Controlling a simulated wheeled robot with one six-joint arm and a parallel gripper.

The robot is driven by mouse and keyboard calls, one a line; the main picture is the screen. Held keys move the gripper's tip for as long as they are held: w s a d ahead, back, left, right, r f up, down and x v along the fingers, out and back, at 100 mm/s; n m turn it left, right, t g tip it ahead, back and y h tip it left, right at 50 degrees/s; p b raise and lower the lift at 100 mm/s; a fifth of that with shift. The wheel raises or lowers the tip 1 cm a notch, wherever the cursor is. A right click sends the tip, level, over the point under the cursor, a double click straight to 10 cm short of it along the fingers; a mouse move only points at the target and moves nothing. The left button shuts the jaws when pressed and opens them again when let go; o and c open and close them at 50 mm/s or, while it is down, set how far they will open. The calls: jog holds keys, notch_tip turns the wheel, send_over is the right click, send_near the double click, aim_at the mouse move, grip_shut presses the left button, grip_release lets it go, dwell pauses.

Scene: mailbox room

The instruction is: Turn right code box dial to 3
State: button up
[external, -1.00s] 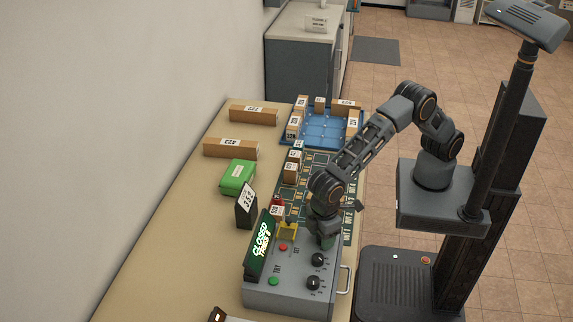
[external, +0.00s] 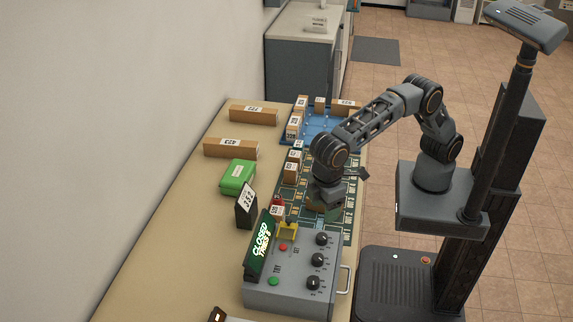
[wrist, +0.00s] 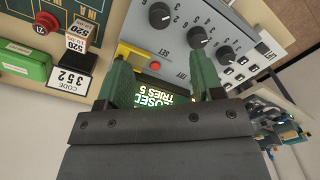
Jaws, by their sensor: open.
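The grey code box (external: 290,268) stands at the front of the table with three black dials in a row. Its far dial (external: 321,239) is the one nearest the "352" card and the right one as the display reads. That dial shows at the top left of the row in the wrist view (wrist: 160,14). I cannot tell its setting for sure. The middle dial (external: 317,260) and near dial (external: 313,283) are uncovered. My gripper (external: 326,207) is open and empty, raised above and beyond the far dial, apart from it. Its green fingers (wrist: 158,78) are spread.
The display (external: 260,245) reads "CLOSED TRIES 5". A "352" card stand (external: 246,205), a green box (external: 237,177) and a green board (external: 287,194) with small boxes lie beyond the code box. A blue tray (external: 318,121) is farther back.

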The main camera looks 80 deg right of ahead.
jog(key=shift+r, duration=1.35)
jog(key=s+d+f+m+t, duration=0.1)
jog(key=d+f, duration=0.1)
jog(key=d, duration=0.9)
jog(key=s+d+f+m, duration=0.1)
jog(key=d, duration=0.9)
jog(key=s+d+r+m+t, duration=0.1)
jog(key=s+d+m, duration=0.2)
jog(key=d, duration=0.6)
jog(key=s+d+r+m+t, duration=0.1)
jog(key=s+d, duration=0.4)
jog(key=d, duration=0.5)
jog(key=shift+s+d+m+t, duration=0.3)
jog(key=shift+m+t, duration=0.4)
jog(key=shift+m, duration=0.3)
